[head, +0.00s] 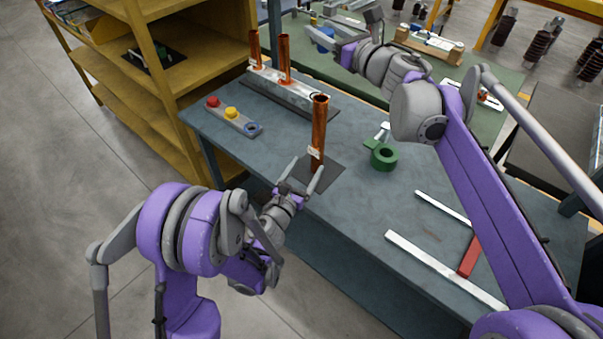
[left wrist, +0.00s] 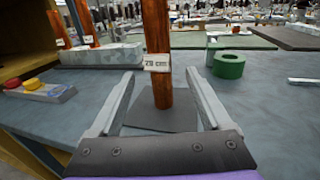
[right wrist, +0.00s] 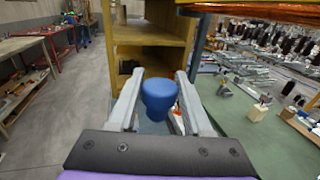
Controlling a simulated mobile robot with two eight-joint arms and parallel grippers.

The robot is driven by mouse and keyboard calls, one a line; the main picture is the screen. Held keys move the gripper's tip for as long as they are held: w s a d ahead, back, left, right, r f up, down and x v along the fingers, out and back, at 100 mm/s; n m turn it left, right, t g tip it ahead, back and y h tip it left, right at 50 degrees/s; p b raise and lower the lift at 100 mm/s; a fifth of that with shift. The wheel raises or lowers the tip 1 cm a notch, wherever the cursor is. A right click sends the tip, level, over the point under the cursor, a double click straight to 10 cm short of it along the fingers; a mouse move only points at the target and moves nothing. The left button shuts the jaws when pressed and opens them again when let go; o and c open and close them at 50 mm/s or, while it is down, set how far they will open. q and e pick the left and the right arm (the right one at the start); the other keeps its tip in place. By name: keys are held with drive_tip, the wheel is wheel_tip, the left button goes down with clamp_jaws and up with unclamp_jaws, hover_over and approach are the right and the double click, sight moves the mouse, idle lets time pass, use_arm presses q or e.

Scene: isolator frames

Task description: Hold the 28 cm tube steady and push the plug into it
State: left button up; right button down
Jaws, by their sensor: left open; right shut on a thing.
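The 28 cm tube (head: 319,130) is copper and stands upright on a dark square plate on the table. Its white "28 cm" label (left wrist: 157,62) shows in the left wrist view. My left gripper (head: 306,168) is open, low by the tube; its fingers appear on either side of the tube in the left wrist view (left wrist: 160,75), with gaps on both sides. My right gripper (right wrist: 158,78) is shut on the blue plug (right wrist: 158,95). In the head view the plug (head: 322,42) is held high beyond the tube, apart from it.
Two other copper tubes (head: 285,60) stand in a grey block at the back left. A grey strip (head: 240,120) carries red and yellow plugs. A green ring (head: 384,156) lies right of the tube. White bars (head: 440,268) and a red bar (head: 470,256) lie front right. Yellow shelving (head: 190,65) borders the left.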

sight(315, 153)
use_arm(q)
drive_tip(key=x, duration=0.9)
drive_tip(key=shift+w, duration=0.2)
clamp_jaws()
use_arm(e)
drive_tip(key=shift+f, duration=0.1)
idle(1.0)
drive_tip(key=shift+f, duration=2.75)
